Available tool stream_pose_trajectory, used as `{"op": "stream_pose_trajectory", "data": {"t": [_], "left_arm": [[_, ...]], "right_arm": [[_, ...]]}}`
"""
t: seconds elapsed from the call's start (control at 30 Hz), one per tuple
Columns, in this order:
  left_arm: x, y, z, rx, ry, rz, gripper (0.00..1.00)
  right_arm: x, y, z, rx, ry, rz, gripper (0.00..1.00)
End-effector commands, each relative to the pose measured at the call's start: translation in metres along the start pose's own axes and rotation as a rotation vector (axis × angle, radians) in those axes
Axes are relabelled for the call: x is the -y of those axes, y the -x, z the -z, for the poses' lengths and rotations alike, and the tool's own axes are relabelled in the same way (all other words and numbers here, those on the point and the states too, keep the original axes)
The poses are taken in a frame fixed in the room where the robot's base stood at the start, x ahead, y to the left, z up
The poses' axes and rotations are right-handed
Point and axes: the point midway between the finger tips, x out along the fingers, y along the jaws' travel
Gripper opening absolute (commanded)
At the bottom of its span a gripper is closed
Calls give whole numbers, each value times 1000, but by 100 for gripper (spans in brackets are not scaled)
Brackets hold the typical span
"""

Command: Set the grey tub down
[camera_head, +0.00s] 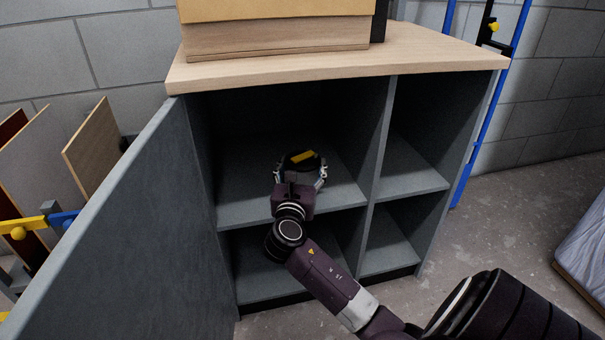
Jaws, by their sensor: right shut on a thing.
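My right gripper (300,175) reaches into the upper left compartment of a grey cabinet. Its fingers are shut around the small grey tub (309,170), one on each side. The tub has a dark top with a yellow piece (303,157) at it. My gripper hides much of the tub's near side. It is over the compartment's shelf (342,190); I cannot tell whether its base touches the board. My left gripper is not in view.
The grey cabinet door (125,235) stands open at the left. An upright divider (380,140) separates the right compartments, which look empty. A wooden box (278,38) sits on the cabinet's wooden top (430,52). A blue ladder-like frame (487,110) stands behind at the right.

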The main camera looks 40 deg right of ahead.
Motion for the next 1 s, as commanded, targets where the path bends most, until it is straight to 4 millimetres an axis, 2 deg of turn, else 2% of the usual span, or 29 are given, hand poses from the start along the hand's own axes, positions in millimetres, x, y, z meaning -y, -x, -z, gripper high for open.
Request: {"op": "stream_pose_trajectory", "data": {"t": [0.4,0.43,0.57,0.9,1.0], "left_arm": [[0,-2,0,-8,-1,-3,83],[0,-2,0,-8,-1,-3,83],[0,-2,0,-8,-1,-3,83],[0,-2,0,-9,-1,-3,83],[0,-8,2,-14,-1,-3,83]], "right_arm": [[0,0,4,4,1,0,24],[0,0,6,0,1,0,66],[0,0,6,0,1,0,80],[0,0,3,1,-1,0,81],[0,10,2,-1,2,-1,81]]}}
